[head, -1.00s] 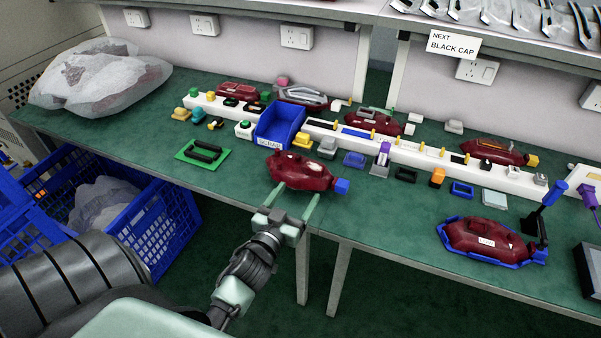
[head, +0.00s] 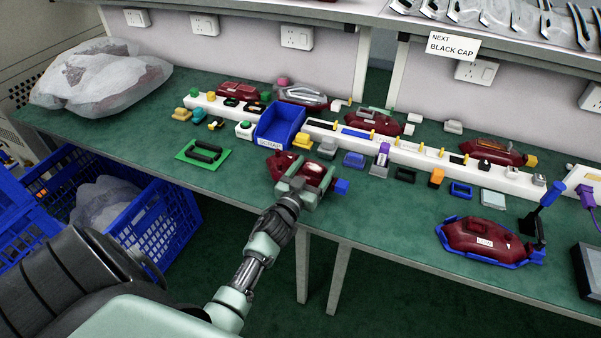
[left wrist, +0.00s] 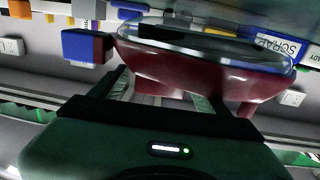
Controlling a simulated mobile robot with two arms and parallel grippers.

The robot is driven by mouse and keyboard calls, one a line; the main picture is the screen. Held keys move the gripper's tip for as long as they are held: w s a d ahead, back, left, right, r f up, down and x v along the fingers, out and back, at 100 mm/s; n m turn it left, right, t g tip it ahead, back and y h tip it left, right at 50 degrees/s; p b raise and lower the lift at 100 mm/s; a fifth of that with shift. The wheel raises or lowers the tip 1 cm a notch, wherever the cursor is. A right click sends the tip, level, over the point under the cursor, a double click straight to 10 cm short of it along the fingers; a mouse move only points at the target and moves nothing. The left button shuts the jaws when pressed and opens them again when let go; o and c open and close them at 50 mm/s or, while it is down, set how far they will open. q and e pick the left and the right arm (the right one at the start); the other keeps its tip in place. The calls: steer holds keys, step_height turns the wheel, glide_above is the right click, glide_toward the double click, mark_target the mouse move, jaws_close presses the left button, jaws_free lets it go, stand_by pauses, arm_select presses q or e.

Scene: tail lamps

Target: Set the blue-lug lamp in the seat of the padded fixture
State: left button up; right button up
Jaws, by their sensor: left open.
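The blue-lug lamp is a dark red lamp (head: 284,163) with a blue block-shaped lug (head: 342,187) at its right end. It lies on the green bench near the front edge. My left gripper (head: 303,182) is open over the lamp and hides its middle in the head view. In the left wrist view the lamp (left wrist: 200,72) fills the upper middle, with its lug (left wrist: 82,45) at the left. I cannot tell whether the fingers touch it. A green plate with black padded bars (head: 203,153), apparently the padded fixture, lies empty to the left. My right gripper is not in view.
A blue scrap bin (head: 279,126) and a white rail (head: 420,150) with small parts stand behind the lamp. Another red lamp sits in a blue-rimmed holder (head: 470,252) at the right. Blue crates (head: 160,235) stand below the bench at left.

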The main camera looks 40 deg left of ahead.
arm_select(q)
steer(key=shift+w, duration=0.25)
jaws_close()
steer(key=shift+r, duration=0.1)
